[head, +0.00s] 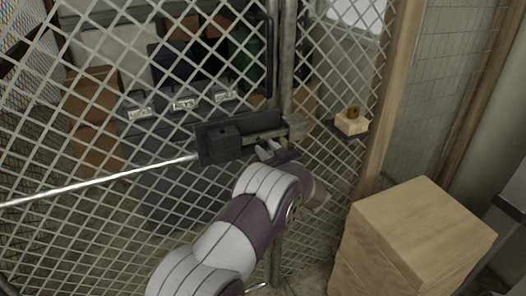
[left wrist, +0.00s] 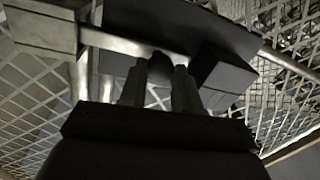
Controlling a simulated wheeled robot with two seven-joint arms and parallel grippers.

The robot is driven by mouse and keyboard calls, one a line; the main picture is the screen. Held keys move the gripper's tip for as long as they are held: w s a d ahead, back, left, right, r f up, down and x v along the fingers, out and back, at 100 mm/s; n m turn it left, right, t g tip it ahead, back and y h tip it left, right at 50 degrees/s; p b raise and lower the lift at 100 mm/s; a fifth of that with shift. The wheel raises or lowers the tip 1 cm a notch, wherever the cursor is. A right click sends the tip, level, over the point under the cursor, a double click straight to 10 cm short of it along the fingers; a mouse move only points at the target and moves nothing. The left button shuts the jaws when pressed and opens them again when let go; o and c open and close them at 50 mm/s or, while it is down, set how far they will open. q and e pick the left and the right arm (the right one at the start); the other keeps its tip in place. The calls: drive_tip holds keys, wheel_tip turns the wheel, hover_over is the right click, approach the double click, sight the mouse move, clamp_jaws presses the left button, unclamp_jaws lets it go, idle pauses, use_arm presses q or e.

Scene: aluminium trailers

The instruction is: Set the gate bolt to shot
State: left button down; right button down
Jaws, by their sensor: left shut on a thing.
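The gate bolt (head: 262,134) is a metal bar on a dark plate (head: 215,142) fixed to the mesh gate. In the head view the bar points right to a pale metal block (head: 297,127) at the gate post. In the left wrist view the bar (left wrist: 115,42) runs left to the block (left wrist: 45,32); whether its tip sits inside is unclear. My left gripper (head: 270,152) is at the bolt from below. In the left wrist view its fingers (left wrist: 159,80) are shut on the dark bolt knob (left wrist: 161,67). My right gripper is out of view.
A long silver rod (head: 100,181) runs left from the plate. A wooden box (head: 415,230) stands at the lower right. A small shelf with a pale block (head: 352,124) is right of the post. Cardboard boxes (head: 90,95) and dark bins (head: 180,115) are behind the mesh.

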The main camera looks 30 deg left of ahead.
use_arm(q)
drive_tip(key=c, duration=1.1)
unclamp_jaws()
drive_tip(key=shift+w+d, duration=0.1)
drive_tip(key=shift+c, duration=0.2)
drive_tip(key=o, duration=0.4)
drive_tip(key=shift+c, duration=0.2)
drive_tip(key=shift+w+d, duration=0.1)
drive_tip(key=shift+w, duration=0.05)
drive_tip(key=shift+s+d, duration=0.2)
drive_tip(key=shift+s, duration=0.05)
drive_tip(key=b+v, duration=0.1)
drive_tip(key=v, duration=1.1)
